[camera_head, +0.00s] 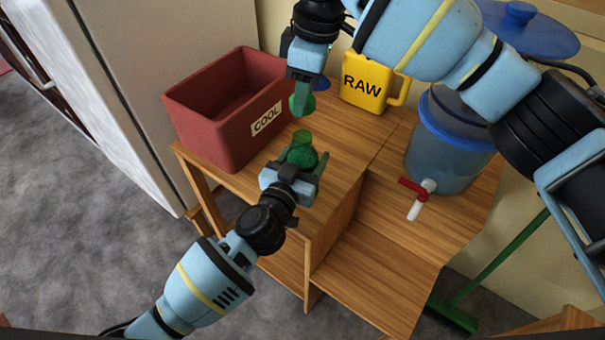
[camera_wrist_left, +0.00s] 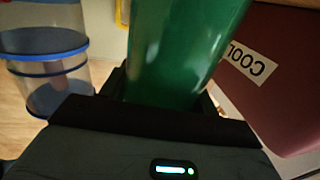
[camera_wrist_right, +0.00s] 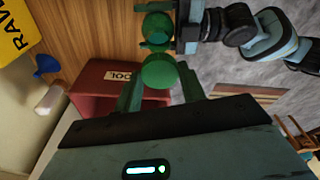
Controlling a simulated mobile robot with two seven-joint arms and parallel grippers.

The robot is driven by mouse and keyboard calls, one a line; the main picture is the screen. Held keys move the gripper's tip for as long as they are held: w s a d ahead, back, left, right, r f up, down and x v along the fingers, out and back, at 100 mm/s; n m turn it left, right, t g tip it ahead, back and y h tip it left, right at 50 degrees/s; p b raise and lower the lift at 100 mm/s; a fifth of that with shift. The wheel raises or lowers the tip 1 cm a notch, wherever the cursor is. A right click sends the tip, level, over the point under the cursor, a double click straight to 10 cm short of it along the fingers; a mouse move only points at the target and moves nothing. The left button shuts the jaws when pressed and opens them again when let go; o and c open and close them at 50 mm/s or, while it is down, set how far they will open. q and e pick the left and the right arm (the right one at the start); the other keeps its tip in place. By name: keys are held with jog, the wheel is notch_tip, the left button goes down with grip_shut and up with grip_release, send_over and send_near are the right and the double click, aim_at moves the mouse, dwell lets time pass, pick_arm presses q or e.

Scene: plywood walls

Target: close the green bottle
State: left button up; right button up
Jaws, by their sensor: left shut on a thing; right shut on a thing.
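The green bottle (camera_head: 302,154) is held by my left gripper (camera_head: 296,170), which is shut on its body above the wooden table. The bottle fills the upper middle of the left wrist view (camera_wrist_left: 180,45) and also shows in the right wrist view (camera_wrist_right: 155,28). My right gripper (camera_head: 302,100) is shut on a round green cap (camera_head: 297,104). The cap shows between the right fingers in the right wrist view (camera_wrist_right: 160,72). In the head view the cap appears just beyond the bottle's top, with a visible gap. The lower bottle is partly hidden by my left gripper.
A red crate (camera_head: 203,122) labelled COOL stands close to the left. A yellow RAW jug (camera_head: 352,97) stands behind, with a blue-topped item (camera_head: 322,84) beside it. A blue dispenser (camera_head: 445,158) with a red tap (camera_head: 412,189) is on the right. A green broom (camera_head: 490,262) stands beyond.

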pick_arm(q)
jog(key=shift+c, duration=0.2)
pick_arm(e)
send_over(302, 136)
jog(key=shift+d+f, duration=0.2)
jog(key=shift+f, duration=2.35)
jog(key=shift+f, duration=0.1)
jog(key=shift+f, duration=0.75)
jog(key=shift+f, duration=0.55)
